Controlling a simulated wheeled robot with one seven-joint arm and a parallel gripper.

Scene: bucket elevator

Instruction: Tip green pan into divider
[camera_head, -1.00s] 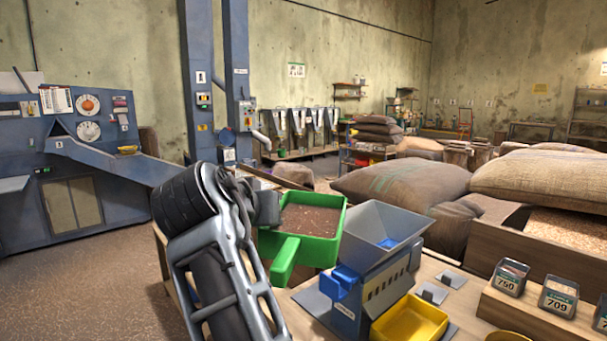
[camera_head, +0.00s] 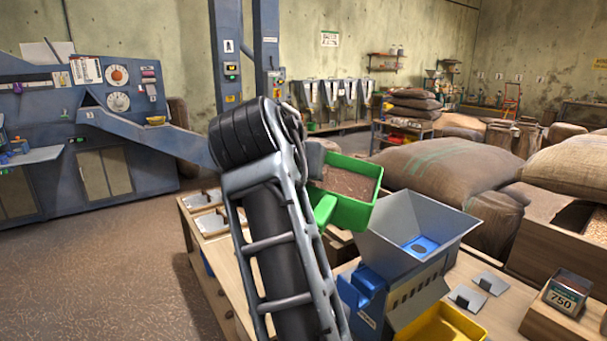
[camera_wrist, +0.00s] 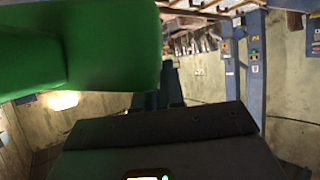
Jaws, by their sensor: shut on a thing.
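The green pan (camera_head: 355,208) holds brown seed or grain and hangs in the air, its mouth upward and slightly tilted. It stands just behind and left of the divider's grey hopper (camera_head: 400,238), near rim height. The divider's blue body (camera_head: 375,305) stands on the bench with blue showing at the hopper's bottom. My gripper (camera_wrist: 165,125) is shut on the green pan; its fingertips are mostly hidden behind my arm in the head view. In the wrist view the pan's green side (camera_wrist: 110,45) fills the upper left.
A yellow pan (camera_head: 445,325) sits at the divider's foot. Small metal plates (camera_head: 467,297) lie on the bench beside it. A sample box marked 750 (camera_head: 567,292) stands at the right. Burlap sacks (camera_head: 435,175) lie behind. Open floor (camera_head: 130,260) is at the left.

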